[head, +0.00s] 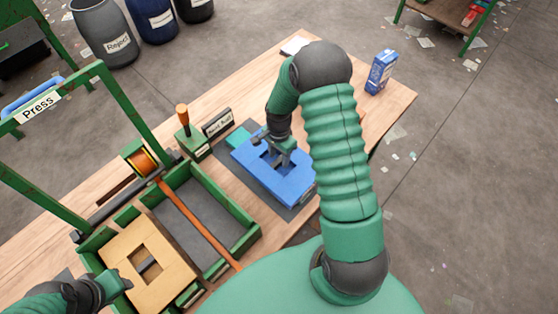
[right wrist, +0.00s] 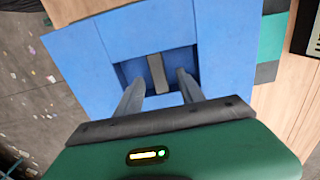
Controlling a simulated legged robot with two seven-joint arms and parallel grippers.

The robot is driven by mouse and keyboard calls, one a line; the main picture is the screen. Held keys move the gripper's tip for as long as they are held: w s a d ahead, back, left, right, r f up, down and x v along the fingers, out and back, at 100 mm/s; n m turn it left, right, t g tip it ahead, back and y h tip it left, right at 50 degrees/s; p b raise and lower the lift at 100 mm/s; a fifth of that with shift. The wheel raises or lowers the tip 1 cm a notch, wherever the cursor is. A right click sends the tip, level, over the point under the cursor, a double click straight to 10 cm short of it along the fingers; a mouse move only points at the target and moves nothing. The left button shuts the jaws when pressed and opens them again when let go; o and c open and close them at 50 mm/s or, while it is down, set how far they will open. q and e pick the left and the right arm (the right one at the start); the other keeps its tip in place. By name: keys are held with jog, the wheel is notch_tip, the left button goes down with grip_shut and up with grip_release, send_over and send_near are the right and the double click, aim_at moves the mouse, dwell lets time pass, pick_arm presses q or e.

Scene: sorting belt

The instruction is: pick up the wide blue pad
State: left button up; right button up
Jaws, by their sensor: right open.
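The wide blue pad (head: 290,189) lies on a dark mat on the wooden table. It has a square recess in its middle with a grey bar across it, seen in the right wrist view (right wrist: 156,74). My right gripper (head: 279,158) is over the recess, fingers pointing down. In the right wrist view its open fingers (right wrist: 155,92) reach into the recess, one on each side of the bar. I cannot tell if they touch it. My left gripper (head: 118,284) is at the lower left, beside a tan pad; its fingers are unclear.
A green tray (head: 248,232) with a grey floor and the tan pad (head: 120,246) lie left of the blue pad. A green lever box (head: 192,143) stands behind. A blue carton (head: 381,72) stands at the far right. A green press frame (head: 133,113) rises at left.

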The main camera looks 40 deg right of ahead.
jog(key=shift+a+f, duration=0.3)
jog(key=shift+f, duration=0.3)
jog(key=shift+a+f, duration=0.2)
jog(key=shift+a, duration=0.2)
jog(key=shift+d+f, duration=0.1)
jog(key=shift+d, duration=0.35)
jog(key=c, duration=0.9)
jog(key=shift+s, duration=0.1)
grip_shut()
jog(key=shift+a, duration=0.15)
